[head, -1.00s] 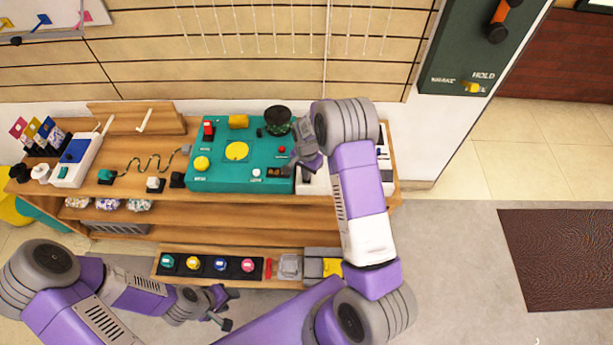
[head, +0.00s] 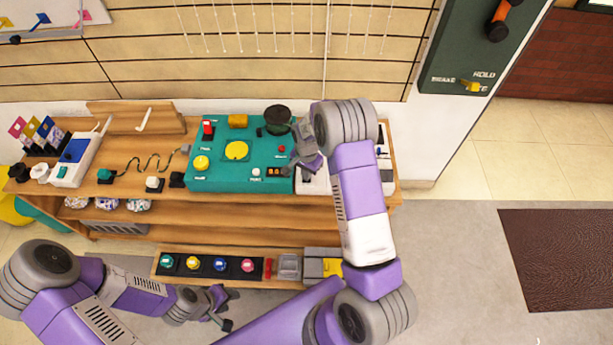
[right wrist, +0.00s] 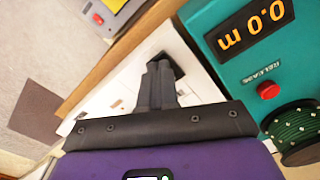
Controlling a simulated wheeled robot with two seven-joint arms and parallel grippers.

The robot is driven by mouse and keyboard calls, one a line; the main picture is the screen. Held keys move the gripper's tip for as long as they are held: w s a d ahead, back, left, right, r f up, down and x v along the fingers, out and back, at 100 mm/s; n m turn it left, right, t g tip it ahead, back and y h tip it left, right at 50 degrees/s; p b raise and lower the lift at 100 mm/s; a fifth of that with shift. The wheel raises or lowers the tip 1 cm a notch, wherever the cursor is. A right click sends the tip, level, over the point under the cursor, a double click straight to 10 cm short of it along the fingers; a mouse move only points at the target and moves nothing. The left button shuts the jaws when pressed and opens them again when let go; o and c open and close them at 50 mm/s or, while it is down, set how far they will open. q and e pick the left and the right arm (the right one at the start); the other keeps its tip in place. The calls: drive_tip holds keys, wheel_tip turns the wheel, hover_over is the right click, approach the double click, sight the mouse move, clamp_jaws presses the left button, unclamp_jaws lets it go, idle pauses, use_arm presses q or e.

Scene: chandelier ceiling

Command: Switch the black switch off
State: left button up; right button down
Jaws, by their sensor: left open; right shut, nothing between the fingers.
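A white panel (head: 315,186) stands at the right end of the wooden bench, mostly under my right arm. The black switch (right wrist: 182,61) shows on this panel in the right wrist view, partly hidden by my right gripper (right wrist: 160,68). The fingers are shut and empty, with their tips right by the switch; I cannot tell whether they touch it or which way it is set. In the head view the right gripper (head: 297,165) is over the panel's left edge. My left gripper (head: 222,312) is open and empty, low in front of the bench.
A teal console (head: 225,178) with a dark spool (head: 277,119) sits directly left of the panel. In the right wrist view a red release button (right wrist: 268,90) is close to the fingers. A lower shelf holds a strip of coloured knobs (head: 206,264).

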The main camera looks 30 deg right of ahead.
drive_tip(key=shift+f+b, duration=0.4)
drive_tip(key=shift+f, duration=0.2)
drive_tip(key=shift+r, duration=0.1)
drive_tip(key=shift+r+p, duration=2.55)
drive_tip(key=shift+r, duration=0.95)
drive_tip(key=shift+s+f, duration=0.1)
drive_tip(key=shift+f, duration=0.05)
drive_tip(key=s+a+f+n+y, duration=0.2)
drive_tip(key=s+a+f+n, duration=0.3)
drive_tip(key=s+a+f, duration=0.4)
drive_tip(key=s+a+n+y, duration=0.2)
drive_tip(key=s+a+n, duration=0.2)
drive_tip(key=s+a, duration=0.7)
drive_tip(key=shift+s+n+t, duration=0.3)
drive_tip(key=shift+s+n, duration=0.1)
drive_tip(key=shift+s, duration=0.7)
